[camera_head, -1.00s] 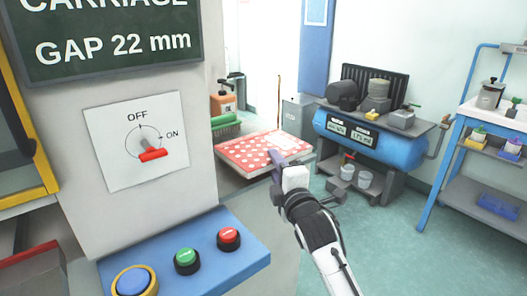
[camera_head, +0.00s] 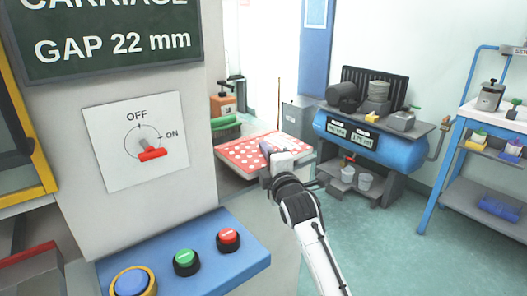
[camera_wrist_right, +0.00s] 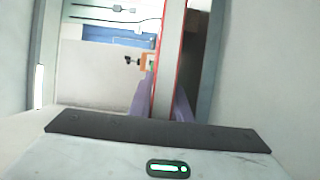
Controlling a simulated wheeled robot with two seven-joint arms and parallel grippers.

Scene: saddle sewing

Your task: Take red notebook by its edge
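The red notebook (camera_head: 240,151) has white dots and a pale page edge. It lies flat on a grey support beyond the control pillar in the head view. My right gripper (camera_head: 266,153) is at its near right part and covers some of it. In the right wrist view the notebook (camera_wrist_right: 168,60) shows edge-on, pale pages between thin red covers. The purple fingers of my right gripper (camera_wrist_right: 165,105) stand on either side of this edge, close to the covers. I cannot tell whether they press on it. My left gripper is out of view.
A pillar with an OFF/ON switch (camera_head: 151,153) and a blue button panel (camera_head: 190,262) stand at the near left. A blue compressor (camera_head: 370,145) stands behind right, and a blue-framed rack (camera_head: 440,180) at far right. Open floor (camera_head: 400,245) lies at the lower right.

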